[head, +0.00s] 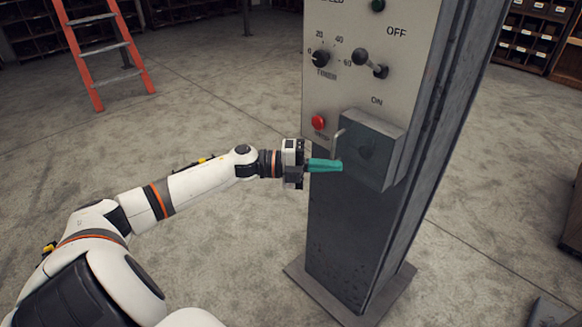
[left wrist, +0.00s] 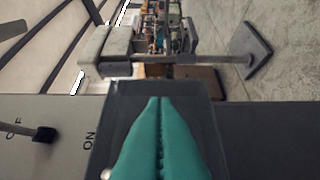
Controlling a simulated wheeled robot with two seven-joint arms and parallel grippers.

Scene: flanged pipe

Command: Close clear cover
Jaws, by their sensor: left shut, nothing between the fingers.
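The clear cover (head: 378,150) is a dark, see-through pane on a grey box low on the control panel, below the ON label. A dark round shape shows through it. A thin pale handle (head: 336,140) stands at its left edge. I cannot tell whether the cover sits fully flush. My left gripper (head: 341,166) has teal fingers, shut and empty, with the tips at the cover's lower left by the handle. Contact is unclear. In the left wrist view, the shut fingers (left wrist: 158,100) overlap the grey box (left wrist: 205,95). My right gripper is out of view.
The grey panel post (head: 340,240) stands on a floor plate. Above the cover are a red button (head: 318,122), a timer knob (head: 320,58) and a toggle lever (head: 370,63). An orange ladder (head: 85,60) stands at the back left.

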